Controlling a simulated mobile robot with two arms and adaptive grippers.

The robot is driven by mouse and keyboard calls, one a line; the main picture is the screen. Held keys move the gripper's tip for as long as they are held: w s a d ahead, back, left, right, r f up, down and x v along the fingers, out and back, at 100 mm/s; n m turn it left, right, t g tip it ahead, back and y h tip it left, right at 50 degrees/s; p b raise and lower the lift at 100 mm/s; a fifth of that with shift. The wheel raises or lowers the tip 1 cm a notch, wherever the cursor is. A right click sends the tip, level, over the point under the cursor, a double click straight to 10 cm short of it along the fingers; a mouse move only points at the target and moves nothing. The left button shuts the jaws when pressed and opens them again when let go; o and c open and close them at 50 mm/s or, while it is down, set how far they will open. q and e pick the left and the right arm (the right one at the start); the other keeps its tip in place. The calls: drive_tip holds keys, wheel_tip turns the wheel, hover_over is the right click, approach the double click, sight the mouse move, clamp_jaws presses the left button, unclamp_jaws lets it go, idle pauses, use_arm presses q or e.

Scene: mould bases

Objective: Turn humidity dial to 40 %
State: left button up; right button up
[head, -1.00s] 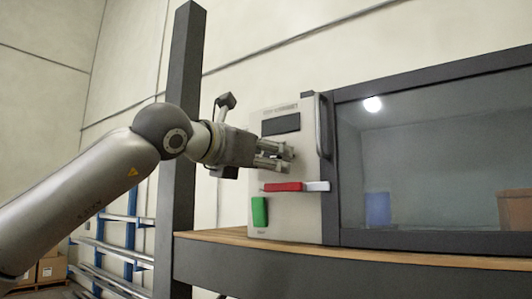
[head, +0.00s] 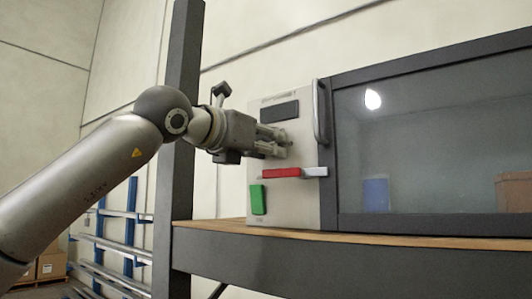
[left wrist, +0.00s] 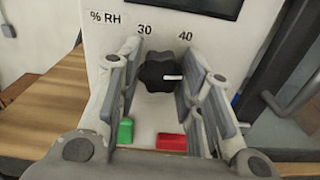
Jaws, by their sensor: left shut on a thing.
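The humidity dial (left wrist: 160,72) is a black lobed knob with a white pointer, on the light panel (head: 300,210) of a cabinet. In the left wrist view the pointer points right. The marks "30" (left wrist: 145,29) and "40" (left wrist: 185,36) stand above the dial, with "% RH" to their left. My left gripper (left wrist: 157,82) has its fingers on either side of the dial and is shut on it. In the head view my left gripper (head: 284,146) is at the panel and hides the dial. My right gripper is not in view.
Below the dial are a red-and-white lever (head: 281,173) and a green block (head: 258,199). A dark display (head: 280,112) is above. A vertical handle (head: 321,113) and glass front stand right of the panel. A dark post (head: 183,110) rises behind my left arm.

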use_arm(q)
drive_tip(key=shift+r+n+b, duration=0.1)
drive_tip(key=shift+n+b, duration=3.05)
drive_tip(key=shift+n, duration=1.85)
drive_tip(key=o, duration=1)
drive_tip(key=shift+s+a, duration=0.1)
